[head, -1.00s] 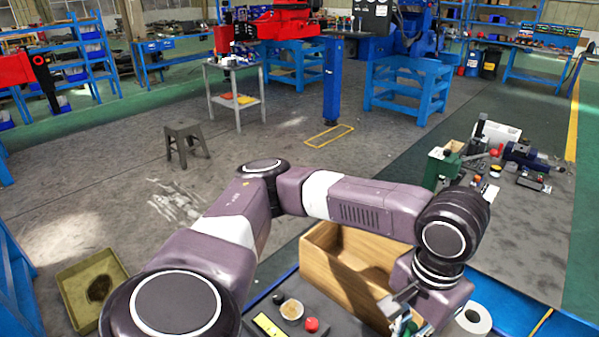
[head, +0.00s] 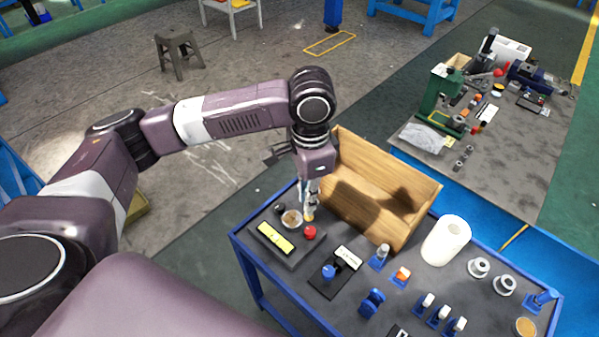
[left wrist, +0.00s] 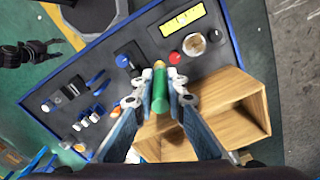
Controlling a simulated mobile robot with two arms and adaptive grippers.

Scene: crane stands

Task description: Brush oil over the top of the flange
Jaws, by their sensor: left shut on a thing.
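My left gripper (head: 309,203) points down over the cart's left part. In the left wrist view (left wrist: 160,92) its fingers are shut on a green-handled brush (left wrist: 160,90), whose yellowish tip points away from the gripper. In the head view the brush's tip (head: 309,217) shows just right of a small round dish (head: 291,219) with tan contents, apart from it in the picture. I cannot tell for sure which part is the flange; two grey ringed parts (head: 478,267) (head: 504,285) stand at the cart's right. A dark shape, seemingly my right gripper (left wrist: 38,52), shows at the left wrist view's edge.
An open wooden box (head: 380,190) stands close behind the gripper. A red knob (head: 310,232), yellow display (head: 275,238), blue ball-topped piece (head: 328,271) and white roll (head: 446,240) share the cart (head: 300,285). Small blue stands crowd its front right.

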